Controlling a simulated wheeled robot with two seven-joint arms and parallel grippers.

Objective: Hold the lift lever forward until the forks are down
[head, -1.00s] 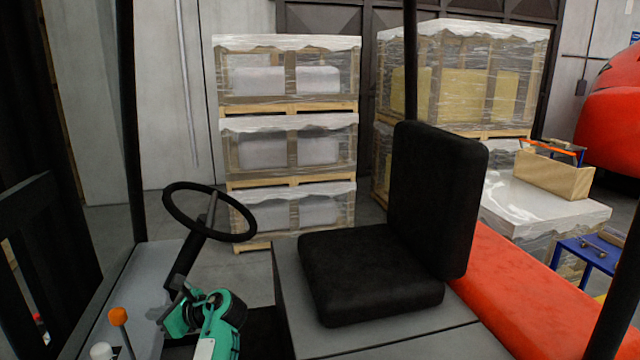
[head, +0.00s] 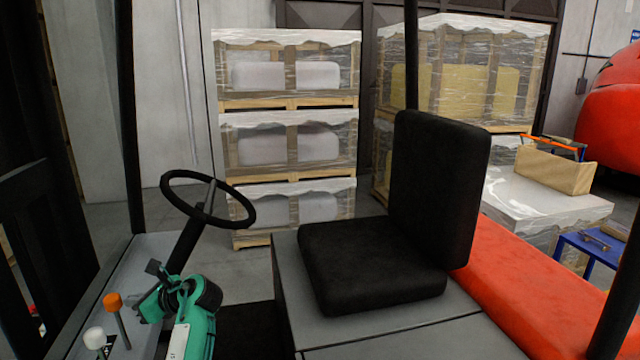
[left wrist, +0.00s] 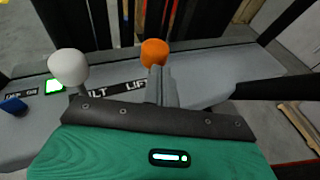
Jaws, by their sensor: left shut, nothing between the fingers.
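The lever with the orange knob (head: 113,300) stands on the grey console at the lower left; in the left wrist view its orange knob (left wrist: 155,50) is beside a "LIFT" label. A second lever with a white knob (head: 94,337) stands nearer; its white knob (left wrist: 68,65) also shows in the left wrist view. My left gripper (head: 150,288) is shut and empty, just right of the orange-knobbed lever. In the left wrist view its fingers (left wrist: 158,82) overlap the lever's stem, so I cannot tell if they touch. The forks and my right gripper are out of view.
A black steering wheel (head: 207,201) rises behind my left gripper, and a black seat (head: 370,265) is to the right. A black upright (head: 132,130) stands at the left. Wrapped pallets (head: 288,125) are stacked beyond. A lit green-edged button (left wrist: 54,87) is on the console.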

